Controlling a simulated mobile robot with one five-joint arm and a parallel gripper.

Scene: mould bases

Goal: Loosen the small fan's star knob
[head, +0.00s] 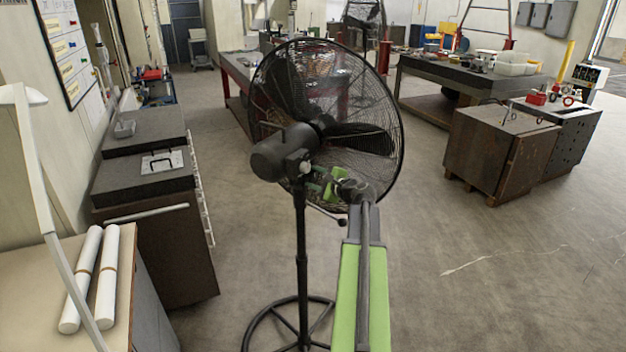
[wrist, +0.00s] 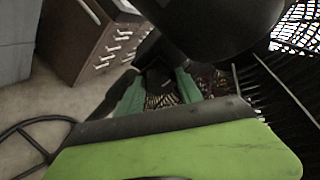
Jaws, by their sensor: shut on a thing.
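The small fan (head: 283,158) is a black pedestal fan with a round wire cage, standing upright in the middle of the head view. In the wrist view its dark motor housing (wrist: 215,25) fills the top. My gripper (head: 326,187) is at the fan's neck, just below and right of the housing. In the wrist view my gripper (wrist: 158,88) has its two green fingers on either side of a small dark part, which I take to be the star knob (wrist: 158,76). It is shut on it. The knob's outline is mostly hidden by the fingers and shadow.
The fan's cage (head: 385,95) is close beside my arm, and its ring foot (head: 262,318) is on the floor below. A bench with white rolls (head: 106,275) is at the left. Drawer cabinets (head: 165,240) stand behind it. Open floor (head: 480,260) lies to the right.

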